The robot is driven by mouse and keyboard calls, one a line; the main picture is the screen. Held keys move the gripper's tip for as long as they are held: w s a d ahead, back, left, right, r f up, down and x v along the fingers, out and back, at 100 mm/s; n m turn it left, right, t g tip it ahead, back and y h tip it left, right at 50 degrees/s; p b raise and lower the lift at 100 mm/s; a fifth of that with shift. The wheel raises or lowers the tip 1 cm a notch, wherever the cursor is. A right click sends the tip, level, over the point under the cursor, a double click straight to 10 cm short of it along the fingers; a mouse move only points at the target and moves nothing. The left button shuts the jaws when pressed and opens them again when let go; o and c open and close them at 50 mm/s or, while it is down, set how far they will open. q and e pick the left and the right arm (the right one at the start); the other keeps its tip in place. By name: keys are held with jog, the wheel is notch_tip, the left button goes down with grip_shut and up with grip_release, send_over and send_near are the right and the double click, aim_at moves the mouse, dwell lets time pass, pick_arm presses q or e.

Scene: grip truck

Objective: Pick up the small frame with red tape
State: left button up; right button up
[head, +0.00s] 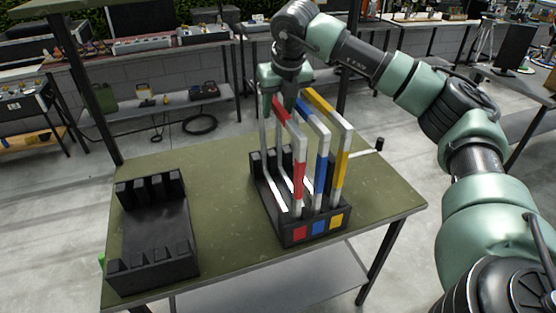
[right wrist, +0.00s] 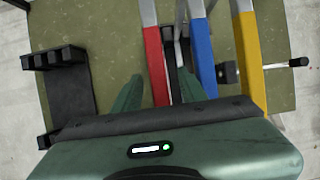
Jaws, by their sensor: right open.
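The frame with red tape (head: 300,170) stands upright in the left slot of a black rack, above a red square. It is white with red bands. My right gripper (head: 279,98) is open over the top of this frame. My left gripper is out of view.
An empty black rack (head: 156,225) with notched ends sits on the left of the green table (head: 226,213). The table between the racks is clear. A rod with a black end (head: 379,144) sticks out at the right. Benches with equipment stand behind.

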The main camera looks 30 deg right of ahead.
jog(key=shift+f, duration=0.15)
grip_shut()
dwell(1.5)
